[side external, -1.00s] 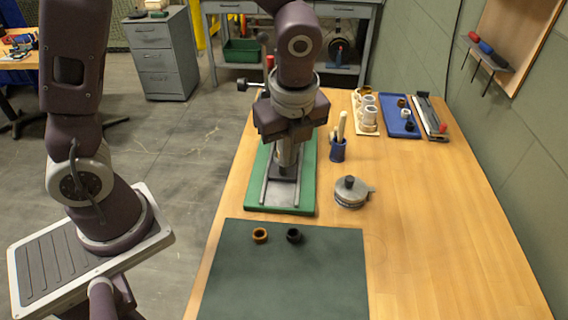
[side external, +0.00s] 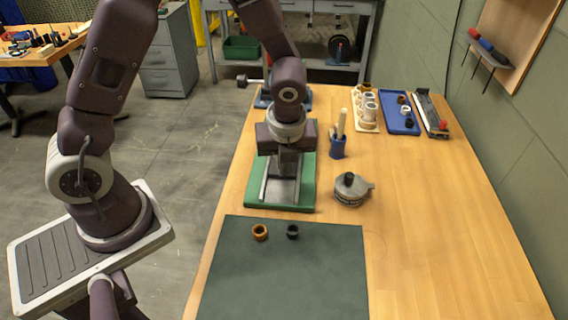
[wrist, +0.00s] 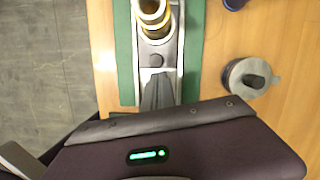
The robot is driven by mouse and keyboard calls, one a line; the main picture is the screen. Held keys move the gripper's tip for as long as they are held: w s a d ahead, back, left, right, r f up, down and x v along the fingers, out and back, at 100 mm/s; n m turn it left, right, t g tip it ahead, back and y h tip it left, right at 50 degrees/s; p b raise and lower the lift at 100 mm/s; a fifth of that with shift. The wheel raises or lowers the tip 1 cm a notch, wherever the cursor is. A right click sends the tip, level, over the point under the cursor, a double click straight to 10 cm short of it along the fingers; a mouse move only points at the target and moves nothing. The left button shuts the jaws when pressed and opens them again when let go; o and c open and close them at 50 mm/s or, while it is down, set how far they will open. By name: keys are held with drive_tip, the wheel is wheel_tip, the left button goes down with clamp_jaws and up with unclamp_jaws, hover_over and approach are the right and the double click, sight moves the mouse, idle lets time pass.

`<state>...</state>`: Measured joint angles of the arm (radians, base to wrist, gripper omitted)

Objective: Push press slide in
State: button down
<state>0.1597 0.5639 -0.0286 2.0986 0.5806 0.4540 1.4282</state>
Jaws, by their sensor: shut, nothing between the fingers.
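The press stands on a green base (side external: 308,182) with two metal rails along it. The grey slide (wrist: 157,52) lies between the rails, with a dark round knob or hole on top. In the wrist view a yellowish ring (wrist: 152,20) sits at its far end, cut off by the frame's top edge. My gripper (wrist: 158,80) is shut and empty, pointing down between the rails at the slide's near end. I cannot tell whether the fingertips touch it. In the side view my gripper (side external: 287,172) and wrist hide most of the slide and the press's rear.
A round grey lidded pot (side external: 351,191) and a blue tool cup (side external: 337,149) stand right of the base. An orange ring (side external: 260,232) and a black ring (side external: 292,231) lie on the dark mat (side external: 285,280). Trays (side external: 400,113) stand at the back right. The table's right side is clear.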

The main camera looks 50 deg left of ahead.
drive_tip(key=shift+w+a, duration=0.1)
drive_tip(key=w+a, duration=0.6)
drive_tip(key=shift+w+a+r, duration=0.1)
drive_tip(key=shift+a, duration=0.05)
idle(0.3)
